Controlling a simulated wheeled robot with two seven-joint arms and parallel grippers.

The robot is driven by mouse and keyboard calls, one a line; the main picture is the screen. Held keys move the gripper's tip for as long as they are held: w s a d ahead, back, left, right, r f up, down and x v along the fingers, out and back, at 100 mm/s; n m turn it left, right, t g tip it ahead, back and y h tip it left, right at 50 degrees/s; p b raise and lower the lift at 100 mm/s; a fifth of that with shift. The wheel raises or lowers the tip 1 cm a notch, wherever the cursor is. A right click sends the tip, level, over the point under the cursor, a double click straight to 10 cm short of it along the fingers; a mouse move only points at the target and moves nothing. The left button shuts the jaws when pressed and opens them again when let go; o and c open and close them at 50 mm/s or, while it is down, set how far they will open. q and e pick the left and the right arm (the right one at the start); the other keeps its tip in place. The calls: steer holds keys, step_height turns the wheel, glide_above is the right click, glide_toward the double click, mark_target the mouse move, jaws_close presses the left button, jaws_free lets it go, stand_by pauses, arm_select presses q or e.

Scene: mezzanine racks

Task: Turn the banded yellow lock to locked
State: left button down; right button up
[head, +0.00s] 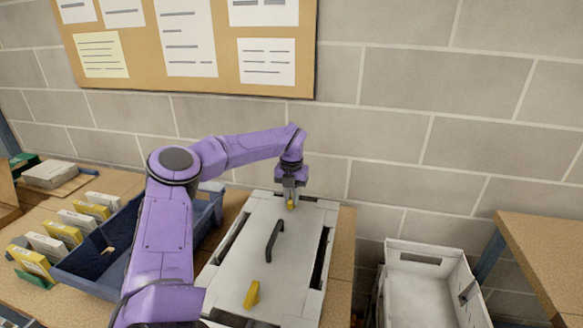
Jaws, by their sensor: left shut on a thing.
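A pale grey lidded case (262,240) lies on the wooden bench, with a dark handle (275,240) across the middle of its lid. A yellow lock (290,205) sits at the far end of the lid, partly hidden by my gripper. A second yellow lock (252,294) stands at the near end, free of any gripper. My left gripper (291,199) points down at the far lock and is shut on it. Bands on either lock are too small to tell. My right gripper is not in view.
A blue crate (95,275) stands left of the case, partly behind my left arm. Several yellow and white boxes (62,231) stand left of the crate. A white bin (425,255) is at the right. A block wall with a notice board (225,55) closes the back.

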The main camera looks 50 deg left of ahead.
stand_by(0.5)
arm_select(q)
steer(key=c, duration=1.1)
jaws_free()
steer(key=shift+r, duration=0.1)
step_height(320, 180, up, 10)
steer(key=shift+r+b, duration=0.25)
steer(key=shift+b, duration=0.55)
